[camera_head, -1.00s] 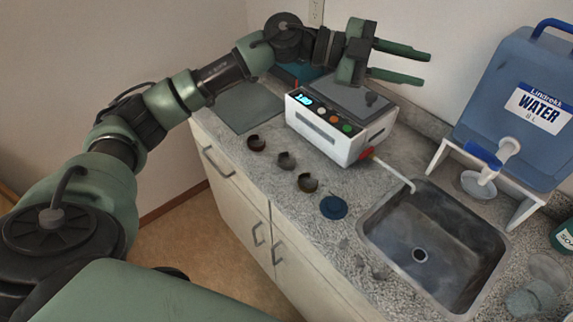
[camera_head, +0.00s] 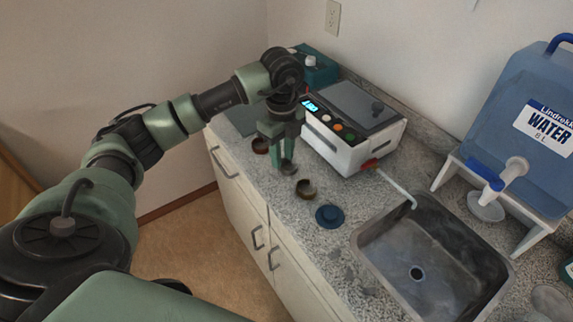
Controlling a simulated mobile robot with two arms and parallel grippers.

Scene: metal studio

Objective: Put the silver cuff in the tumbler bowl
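The silver cuff (camera_head: 287,167), a small greyish open ring, is the middle one of three cuffs in a row on the counter. My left gripper (camera_head: 282,157) points down right at it, with its fingers partly hiding the cuff. I cannot tell whether the fingers are open or closed on it. I cannot make out a tumbler bowl for sure; a teal device (camera_head: 316,68) with a white knob stands at the back, partly hidden by my arm. My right gripper is not in view.
A dark reddish cuff (camera_head: 260,146) and a brown cuff (camera_head: 306,188) lie either side. A white lidded machine (camera_head: 345,150) stands close right of my gripper. A blue disc (camera_head: 330,216), a sink (camera_head: 420,260) and a water tank (camera_head: 520,120) are further right.

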